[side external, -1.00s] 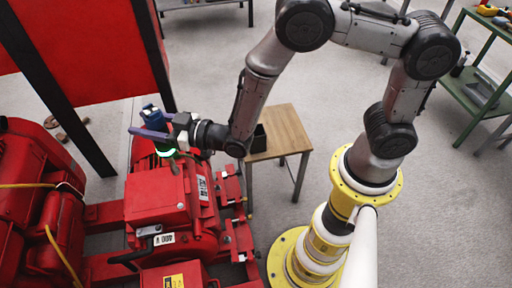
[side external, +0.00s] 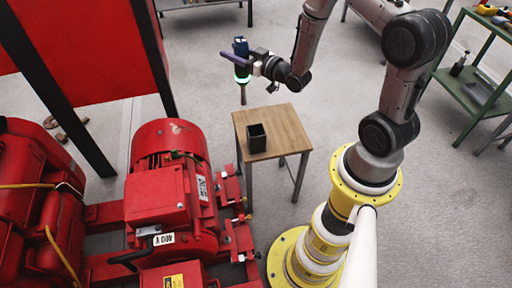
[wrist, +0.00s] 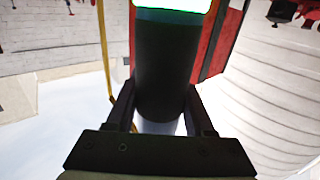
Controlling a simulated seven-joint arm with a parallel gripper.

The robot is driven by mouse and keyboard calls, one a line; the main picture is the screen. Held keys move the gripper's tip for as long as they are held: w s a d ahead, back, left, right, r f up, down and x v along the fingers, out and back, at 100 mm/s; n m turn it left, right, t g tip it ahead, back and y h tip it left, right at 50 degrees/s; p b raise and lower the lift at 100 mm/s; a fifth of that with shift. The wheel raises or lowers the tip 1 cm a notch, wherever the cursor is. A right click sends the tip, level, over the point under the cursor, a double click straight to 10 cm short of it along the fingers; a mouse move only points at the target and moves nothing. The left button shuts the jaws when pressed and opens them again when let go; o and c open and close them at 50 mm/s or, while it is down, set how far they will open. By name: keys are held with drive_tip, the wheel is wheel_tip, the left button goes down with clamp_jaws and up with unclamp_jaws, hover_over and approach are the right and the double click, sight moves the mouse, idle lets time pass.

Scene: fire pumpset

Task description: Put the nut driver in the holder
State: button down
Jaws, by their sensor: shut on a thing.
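The nut driver (side external: 241,62) is blue and dark with a glowing green ring and a thin shaft pointing down. My gripper (side external: 246,61) is shut on it and holds it upright in the air, above and slightly left of the small wooden table. In the wrist view the dark body of the nut driver (wrist: 165,70) stands between the two fingers of my gripper (wrist: 160,110), with the green glow at the top edge. The holder (side external: 257,138) is a black open-topped box on the left part of the table, and it looks empty.
The wooden table (side external: 284,128) is otherwise bare. The red pump motor (side external: 170,185) stands left of it, with red brackets near the table legs. A black post (side external: 154,55) and red panel (side external: 85,50) stand at the back left. A green shelf (side external: 470,85) is at the right.

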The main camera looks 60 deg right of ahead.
drive_tip(key=s+d+h, duration=0.1)
drive_tip(key=s+d, duration=0.2)
drive_tip(key=d, duration=0.2)
wheel_tip(320, 180, down, 27)
drive_tip(key=shift+w+a+m, duration=0.25)
drive_tip(key=shift+w+m, duration=0.1)
drive_tip(key=shift+m, duration=0.05)
idle(0.4)
drive_tip(key=shift+c, duration=1.4)
unclamp_jaws()
drive_tip(key=shift+f, duration=0.15)
drive_tip(key=s+a, duration=0.2)
drive_tip(key=s, duration=1)
